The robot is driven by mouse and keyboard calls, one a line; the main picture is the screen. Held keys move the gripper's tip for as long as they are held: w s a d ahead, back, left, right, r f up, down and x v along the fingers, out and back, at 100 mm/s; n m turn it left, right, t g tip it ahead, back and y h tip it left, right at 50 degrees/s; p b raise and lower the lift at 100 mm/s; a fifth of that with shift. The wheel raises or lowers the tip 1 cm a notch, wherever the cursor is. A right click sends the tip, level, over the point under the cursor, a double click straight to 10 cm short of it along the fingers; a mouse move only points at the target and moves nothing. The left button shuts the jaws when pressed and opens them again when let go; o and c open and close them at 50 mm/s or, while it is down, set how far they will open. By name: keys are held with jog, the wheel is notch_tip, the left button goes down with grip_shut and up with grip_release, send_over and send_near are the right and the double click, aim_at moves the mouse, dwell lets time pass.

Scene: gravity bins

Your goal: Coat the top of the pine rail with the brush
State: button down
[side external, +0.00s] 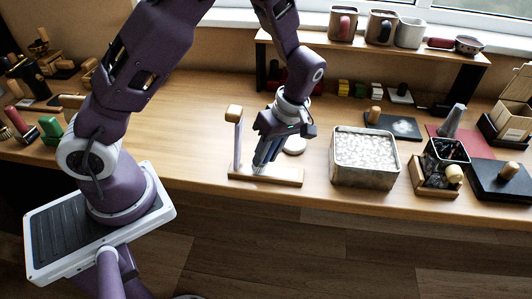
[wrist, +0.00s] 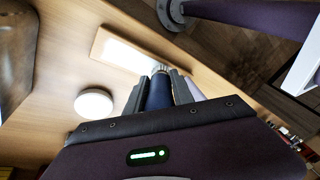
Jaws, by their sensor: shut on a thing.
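The pine rail (side external: 285,177) lies flat near the front edge of the wooden bench. It also shows in the wrist view (wrist: 98,45), where a bright whitish patch covers much of its top; I cannot tell whether that is coating or glare. My gripper (side external: 264,156) is above the rail, pointing down, and is shut on the brush. The brush (wrist: 159,92) shows a dark blue body and a metal collar between my fingers in the wrist view. Its tip is at or just above the rail; contact and bristles are unclear.
A grey upright with a wooden block (side external: 234,113) stands close at the rail's left end. A white round disc (side external: 295,145) lies behind the rail. A metal tin of pale pieces (side external: 364,180) stands to the right.

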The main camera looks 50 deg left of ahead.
jog(key=shift+s+a, duration=1)
jog(key=shift+w+d+f, duration=0.1)
jog(key=shift+d, duration=0.9)
jog(key=shift+w+a, duration=0.85)
jog(key=shift+w, duration=0.05)
jog(key=shift+s, duration=0.1)
jog(key=shift+s+d+f, duration=0.1)
jog(key=shift+s+d, duration=0.75)
jog(key=shift+s, duration=0.05)
